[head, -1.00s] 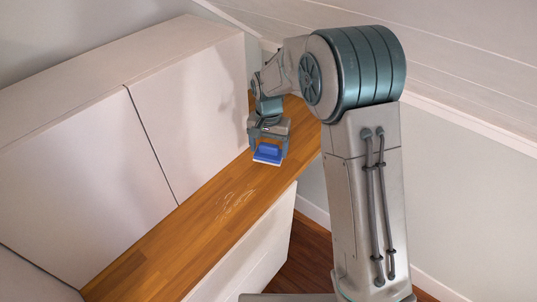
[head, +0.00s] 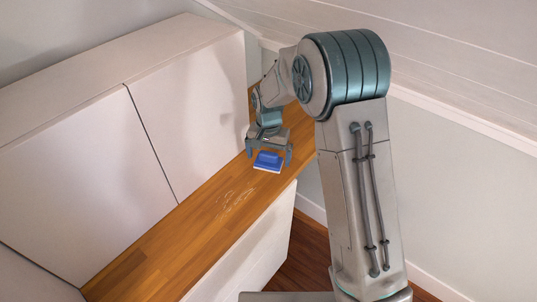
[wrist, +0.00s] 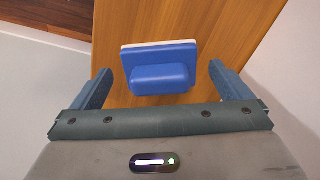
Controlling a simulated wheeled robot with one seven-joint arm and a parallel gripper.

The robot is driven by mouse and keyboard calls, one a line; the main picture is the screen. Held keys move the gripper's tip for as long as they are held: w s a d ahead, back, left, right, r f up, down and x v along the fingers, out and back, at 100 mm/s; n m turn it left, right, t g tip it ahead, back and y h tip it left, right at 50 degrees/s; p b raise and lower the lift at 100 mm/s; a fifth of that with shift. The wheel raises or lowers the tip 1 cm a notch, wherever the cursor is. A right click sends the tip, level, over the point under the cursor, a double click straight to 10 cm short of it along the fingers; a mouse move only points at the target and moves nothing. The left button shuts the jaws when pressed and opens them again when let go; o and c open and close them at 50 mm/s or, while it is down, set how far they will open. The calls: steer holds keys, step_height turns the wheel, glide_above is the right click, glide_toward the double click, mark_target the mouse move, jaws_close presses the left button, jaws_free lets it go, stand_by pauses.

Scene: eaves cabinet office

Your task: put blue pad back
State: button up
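The blue pad (head: 268,161) has a blue grip block on top and a thin white layer underneath. It rests on the wooden counter (head: 170,237), near the counter's far end. In the wrist view the pad (wrist: 160,68) lies between the two fingers, with a visible gap on each side. My gripper (head: 269,155) is open over the pad, with one finger at its left and one at its right. It also shows in the wrist view (wrist: 161,87), holding nothing.
Pale whitish marks (head: 235,200) lie on the counter nearer to me. White cabinets (head: 190,118) line the counter's left side. A sloped white panelled ceiling and wall (head: 455,150) are on the right. The counter's near stretch is otherwise clear.

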mark_target(268, 153)
step_height(268, 153, up, 12)
steer(key=s+d+r+n+t, duration=0.1)
steer(key=s+d+r, duration=0.5)
steer(key=s+d, duration=0.4)
steer(key=s+d+n+t, duration=0.1)
steer(key=s+d, duration=0.2)
steer(key=s, duration=0.4)
steer(key=s+d+f, duration=0.1)
steer(key=s+d, duration=0.1)
steer(key=s, duration=0.6)
steer(key=shift+d+f+n+t, duration=0.25)
steer(key=shift+d+n+t, duration=0.15)
steer(key=shift+s, duration=0.1)
